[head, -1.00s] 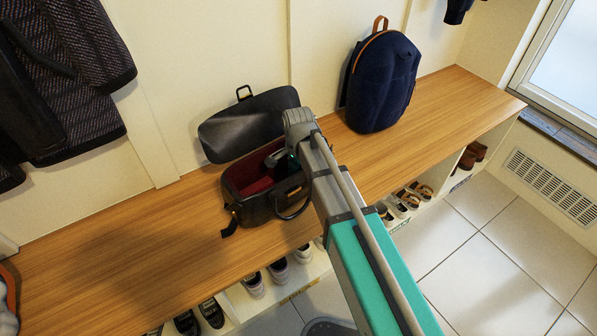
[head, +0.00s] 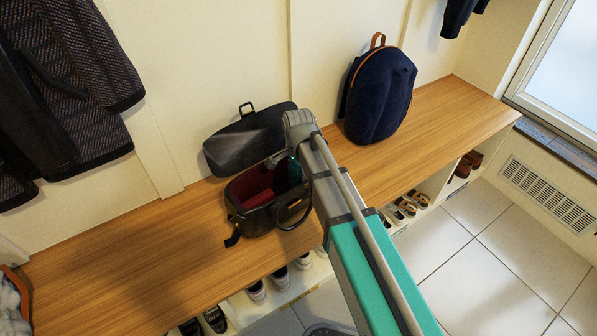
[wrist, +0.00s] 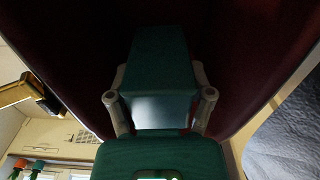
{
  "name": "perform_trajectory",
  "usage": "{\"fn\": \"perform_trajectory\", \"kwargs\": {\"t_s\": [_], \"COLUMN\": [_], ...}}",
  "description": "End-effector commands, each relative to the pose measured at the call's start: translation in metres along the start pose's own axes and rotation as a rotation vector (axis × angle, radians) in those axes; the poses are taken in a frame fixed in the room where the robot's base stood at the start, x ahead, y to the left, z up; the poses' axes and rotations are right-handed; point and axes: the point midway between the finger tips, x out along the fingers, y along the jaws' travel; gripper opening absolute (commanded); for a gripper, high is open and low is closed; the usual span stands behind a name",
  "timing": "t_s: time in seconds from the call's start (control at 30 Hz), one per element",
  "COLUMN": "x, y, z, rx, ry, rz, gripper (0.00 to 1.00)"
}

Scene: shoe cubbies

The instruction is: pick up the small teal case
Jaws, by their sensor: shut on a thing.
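The small teal case (wrist: 158,60) is a boxy block held between the two fingers of my gripper (wrist: 160,98) in the wrist view. Dark red lining surrounds it there. In the head view, a sliver of the case (head: 294,171) shows at the right end of the open black bag (head: 262,218), which has a red inside. My gripper (head: 281,160) is at the bag's opening, partly hidden by my arm. I cannot tell whether the case touches the bag's wall.
The bag's dark flap (head: 240,143) stands open behind it. A navy backpack (head: 378,98) sits to the right on the wooden bench (head: 120,255). Shoes fill cubbies below. A dark jacket (head: 75,80) hangs at left. The bench's left part is clear.

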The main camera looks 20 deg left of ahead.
Motion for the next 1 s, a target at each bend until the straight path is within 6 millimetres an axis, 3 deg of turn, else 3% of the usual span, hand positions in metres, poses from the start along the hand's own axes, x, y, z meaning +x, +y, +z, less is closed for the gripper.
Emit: {"fn": "perform_trajectory", "kwargs": {"t_s": [0.1, 0.4, 1.0], "x": [-0.019, -0.043, -0.051], "y": [0.000, 0.000, 0.000], "z": [0.000, 0.000, 0.000], "rx": [0.000, 0.000, 0.000], "ry": [0.000, 0.000, 0.000], "rz": [0.000, 0.000, 0.000], "gripper": [0.11, 0.11, 0.11]}}
